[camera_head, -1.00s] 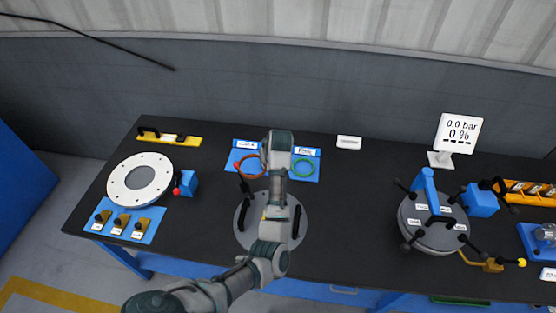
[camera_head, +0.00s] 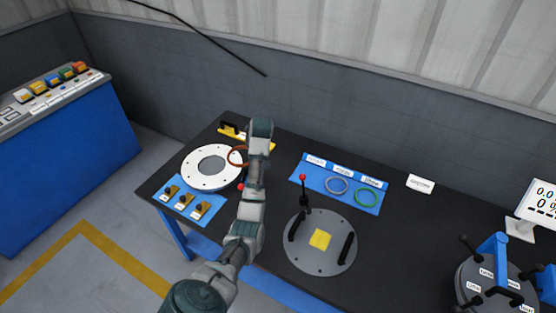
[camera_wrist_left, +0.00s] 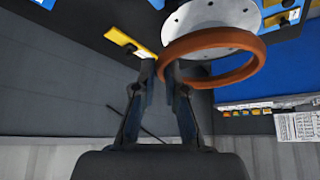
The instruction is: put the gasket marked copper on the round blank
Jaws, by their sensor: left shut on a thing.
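The orange-brown copper gasket (camera_head: 236,156) is a ring held by my left gripper (camera_head: 247,158). In the left wrist view the gasket (camera_wrist_left: 212,42) stands out from the fingertips (camera_wrist_left: 161,72), which are shut on its near edge. A white round plate (camera_head: 191,169) with small bolt holes and a grey round centre lies at the table's left. The gasket appears above its right edge and apart from it; the plate (camera_wrist_left: 190,18) also shows behind the ring. A grey disc (camera_head: 302,254) with two black handles and a yellow square lies nearer the table's middle.
A blue mat (camera_head: 315,185) holds a grey ring (camera_head: 336,185) and a green ring (camera_head: 366,197). A red-tipped lever (camera_head: 303,190) stands beside the grey disc. A blue tray (camera_head: 176,205) with several knobs lies before the white plate. A clamped shell (camera_head: 490,285) stands at right.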

